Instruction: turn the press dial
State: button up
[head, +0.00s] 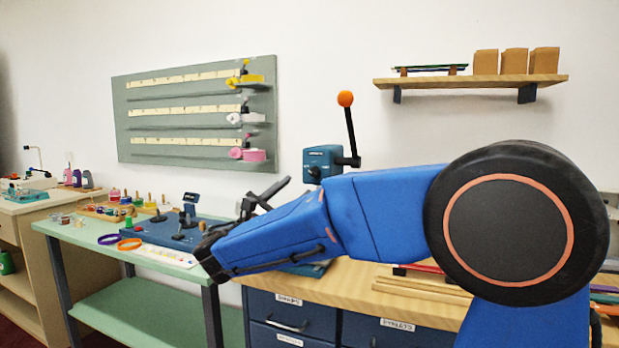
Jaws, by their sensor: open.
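The press has a blue head (321,162) with small pale markings and a black lever topped by an orange ball (345,98). It stands at the back of the wooden counter. Its lower part is hidden behind my blue arm; a bit of its base seems to show below the arm. I cannot make out the dial clearly. My gripper (264,197) shows as dark fingers above the forearm, left of the press head in the picture. It is open, and I see nothing between the fingers. The forearm partly hides it.
The wooden counter (400,312) has blue drawers below and rods lying at right. A green table (165,258) at left holds a blue device (188,205), rings and small jars. A wall shelf (470,80) with boxes hangs above right; a grey-green rack board (190,150) hangs behind.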

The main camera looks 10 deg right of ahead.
aim_at(312, 174)
jog(key=x, duration=0.8)
jog(key=shift+w+d+r, duration=0.1)
jog(key=c, duration=1.1)
